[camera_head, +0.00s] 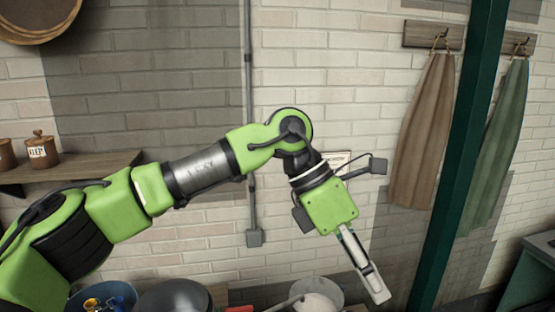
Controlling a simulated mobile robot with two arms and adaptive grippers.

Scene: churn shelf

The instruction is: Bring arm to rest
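My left arm (205,172) is green with black joints and reaches in from the lower left. It is raised in front of the brick wall and bends down at the wrist. My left gripper (377,291) points down and slightly right at the lower middle. I see it edge-on, so the gap between its fingers does not show. No held object shows at it. My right arm and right gripper are not in view.
A wooden shelf (85,166) with a lidded pot (41,152) is at left. A blue bowl (103,296), a dark round vessel (174,297) and a pale vessel (318,293) sit below the arm. A green post (462,150) stands right of the gripper, near hanging cloths (422,130).

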